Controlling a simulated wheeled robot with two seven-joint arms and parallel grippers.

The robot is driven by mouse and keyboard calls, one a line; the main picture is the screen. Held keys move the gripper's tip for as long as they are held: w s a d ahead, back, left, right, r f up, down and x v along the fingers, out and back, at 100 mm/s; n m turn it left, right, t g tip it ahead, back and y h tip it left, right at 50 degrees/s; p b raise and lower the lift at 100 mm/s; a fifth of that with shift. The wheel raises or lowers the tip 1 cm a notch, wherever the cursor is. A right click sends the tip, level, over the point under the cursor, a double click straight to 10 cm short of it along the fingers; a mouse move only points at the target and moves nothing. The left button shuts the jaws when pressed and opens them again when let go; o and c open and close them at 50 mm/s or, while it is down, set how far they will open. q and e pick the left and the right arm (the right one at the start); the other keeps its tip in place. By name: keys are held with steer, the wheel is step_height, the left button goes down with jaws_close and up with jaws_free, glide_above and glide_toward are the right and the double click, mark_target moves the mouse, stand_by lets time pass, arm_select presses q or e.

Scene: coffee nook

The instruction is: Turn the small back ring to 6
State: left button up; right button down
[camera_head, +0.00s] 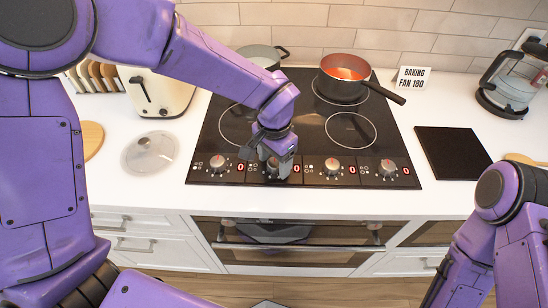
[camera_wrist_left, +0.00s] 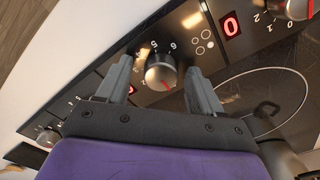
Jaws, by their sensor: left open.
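The black cooktop (camera_head: 300,110) has several silver knobs along its front strip. My left gripper (camera_head: 268,168) is over the second knob from the left, which it mostly hides in the head view. In the left wrist view this knob (camera_wrist_left: 160,68) stands between the two open fingers of my left gripper (camera_wrist_left: 157,80), with a gap showing at the sides. Its red mark points down and right, away from the printed 4, 5 and 6. The red display (camera_wrist_left: 231,23) beside it reads 0. The back left ring is hidden. My right gripper is out of view.
An orange pan (camera_head: 343,76) stands on the back right ring, its handle toward the right. A grey pot (camera_head: 262,57) stands at the back left. Neighbouring knobs (camera_head: 333,168) are close beside my gripper. A glass lid (camera_head: 150,152) lies left of the cooktop.

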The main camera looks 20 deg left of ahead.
arm_select(q)
steer(key=shift+w, duration=0.15)
steer(key=c, duration=1.1)
steer(key=shift+o, duration=0.2)
